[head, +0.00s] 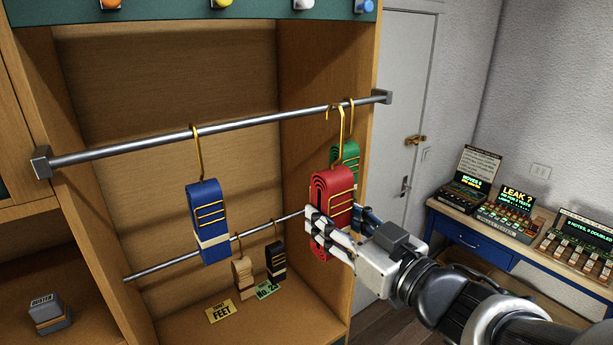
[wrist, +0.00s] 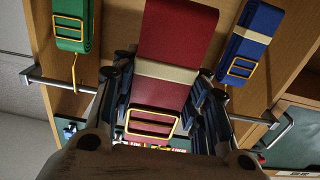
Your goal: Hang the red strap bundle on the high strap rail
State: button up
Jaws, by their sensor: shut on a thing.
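The red strap bundle (head: 333,190) is upright between the fingers of my gripper (head: 328,222), which is shut on its lower part. Its brass hook (head: 341,122) rises to the high strap rail (head: 265,119); the hook's top is level with the rail, but I cannot tell whether it rests on it. In the wrist view the red bundle (wrist: 178,45) fills the middle between my gripper's (wrist: 165,85) dark fingers, with a pale band and a brass buckle showing.
A blue bundle (head: 208,220) hangs left on the high rail. A green bundle (head: 347,156) hangs close behind the red one. A lower rail (head: 180,262) carries a tan bundle (head: 242,275) and a black bundle (head: 276,258). The high rail's middle is clear.

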jog(key=shift+b+x, duration=0.45)
jog(key=shift+x, duration=0.95)
jog(key=w+a+f+b, duration=0.3)
jog(key=w+a, duration=0.3)
jog(key=w, duration=0.3)
jog(key=shift+w+b, duration=0.2)
jog(key=shift+b, duration=0.35)
jog(key=shift+a+r, duration=0.1)
jog(key=o, duration=1.3)
